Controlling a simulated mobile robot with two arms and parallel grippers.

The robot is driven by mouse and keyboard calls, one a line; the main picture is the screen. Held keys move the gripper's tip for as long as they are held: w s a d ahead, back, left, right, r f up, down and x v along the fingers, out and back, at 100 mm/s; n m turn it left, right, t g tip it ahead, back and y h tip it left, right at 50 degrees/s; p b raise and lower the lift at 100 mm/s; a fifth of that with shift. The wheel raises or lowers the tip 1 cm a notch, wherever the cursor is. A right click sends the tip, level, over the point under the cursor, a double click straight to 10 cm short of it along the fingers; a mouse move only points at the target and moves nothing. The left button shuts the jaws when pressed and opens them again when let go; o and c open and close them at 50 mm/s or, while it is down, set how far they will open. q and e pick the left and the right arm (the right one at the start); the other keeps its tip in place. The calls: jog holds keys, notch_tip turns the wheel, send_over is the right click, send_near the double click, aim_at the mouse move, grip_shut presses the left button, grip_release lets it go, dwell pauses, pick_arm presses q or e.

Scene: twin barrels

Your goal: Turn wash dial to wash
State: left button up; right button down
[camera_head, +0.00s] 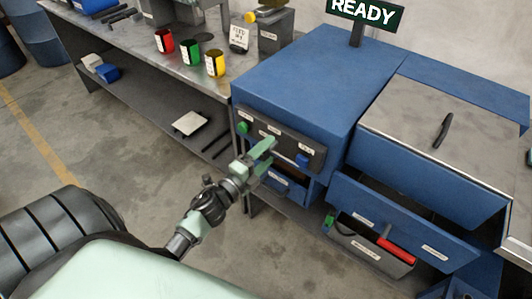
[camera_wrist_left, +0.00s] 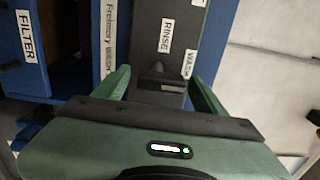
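The dark control panel (camera_head: 318,150) is on the front of a blue machine (camera_head: 300,75). My left gripper (camera_head: 267,156) is in front of the panel's middle, with its green fingers apart. The left wrist view shows a black dial (camera_wrist_left: 160,78) on the panel between the two spread fingers. A RINSE label (camera_wrist_left: 166,35) and a WASH label (camera_wrist_left: 188,64) are beyond the dial, WASH to the right. I cannot tell whether a finger touches the dial or exactly where it points. In the head view my gripper hides the dial. My right gripper is not in view.
A green knob (camera_head: 243,128) and a blue knob (camera_head: 302,160) flank my gripper on the panel. A READY sign (camera_head: 366,13) stands on top. Red, green and yellow cans stand on the bench (camera_head: 130,60).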

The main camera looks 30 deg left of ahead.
pick_arm(q)
jog(key=s+b, duration=0.1)
jog(key=s, duration=0.6)
jog(key=shift+s+a, duration=0.3)
jog(key=shift+s, duration=0.1)
jog(key=s+d+f+n+g+y, duration=0.1)
jog(key=s+f+n+g, duration=0.25)
jog(key=f, duration=0.75)
jog(key=s+d+f+n+g, duration=0.15)
jog(key=s+f+n, duration=0.25)
jog(key=f, duration=0.7)
jog(key=s+d+f+n+g+y, duration=0.1)
jog(key=s+f+n+g, duration=0.3)
jog(key=f, duration=0.8)
jog(key=s+d+f+n+g, duration=0.2)
jog(key=s+f+g, duration=0.2)
jog(key=s+f, duration=0.3)
jog(key=s+d+f+n+g, duration=0.3)
jog(key=s+f, duration=0.4)
jog(key=s, duration=1)
jog(key=shift+s+f+g+p, duration=0.15)
jog(key=shift+f+g+p, duration=0.25)
jog(key=shift+g, duration=0.1)
